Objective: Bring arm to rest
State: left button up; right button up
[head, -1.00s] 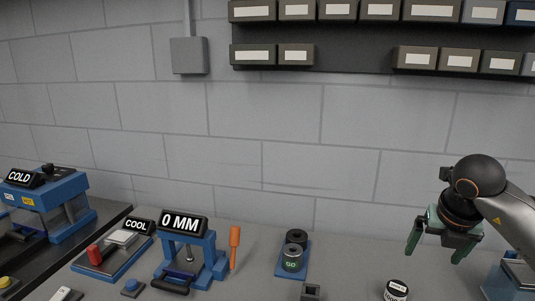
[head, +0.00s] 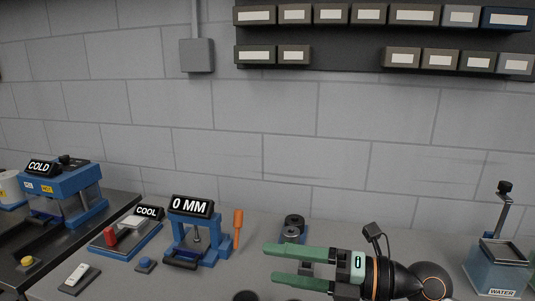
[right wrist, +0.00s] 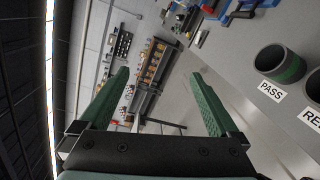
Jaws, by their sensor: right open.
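My right gripper (head: 285,265) reaches in from the right in the head view, above the front of the grey bench. Its two green fingers point left and are spread apart. In the right wrist view the open gripper (right wrist: 160,95) has nothing between its fingers. The fingers cover part of the bench and partly hide the dark round weights (head: 292,228) behind them. My left gripper is in neither view.
A blue press with a 0 MM display (head: 191,208), an orange-handled tool (head: 238,222), a COOL station (head: 148,212) and a COLD press (head: 70,188) stand to the left. A WATER tank (head: 500,275) stands at right. PASS cup (right wrist: 280,64) shows in the wrist view.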

jog(key=w+d+r+m+t+h, duration=0.2)
jog(key=d+r+m+t, duration=0.4)
jog(key=m+t, duration=0.85)
jog(key=w+d+f+m+t+h, duration=0.2)
jog(key=d+f+m+h, duration=0.4)
jog(key=d+m+h, duration=0.35)
jog(key=s+d+f+m+g+h, duration=0.1)
jog(key=s+f+m+g+h, duration=0.1)
jog(key=f, duration=0.5)
jog(key=s+d+f+m+g+h, duration=0.2)
jog(key=s+f+m+g, duration=0.2)
jog(key=f, duration=0.4)
jog(key=s+d+f+m+g+h, duration=0.2)
jog(key=s+f+m+g, duration=0.2)
jog(key=f, duration=0.3)
jog(key=shift+s+d+f+g+h, duration=0.15)
jog(key=shift+s+f+g+h, duration=0.1)
jog(key=shift+s+f+g, duration=0.25)
jog(key=s+a+f+g+y, duration=0.1)
jog(key=s+f+g, duration=0.25)
jog(key=s, duration=0.35)
jog(key=s+a+f+g+y, duration=0.1)
jog(key=s+a+f+g, duration=0.15)
jog(key=s+f, duration=0.4)
jog(key=w+a+f+t+y+b, duration=0.1)
jog(key=w+a+f+t+b, duration=0.2)
jog(key=f, duration=0.9)
jog(key=shift+w+f+t+y+b, duration=0.2)
jog(key=shift+f+t+y+b, duration=0.2)
jog(key=shift+t+b, duration=0.25)
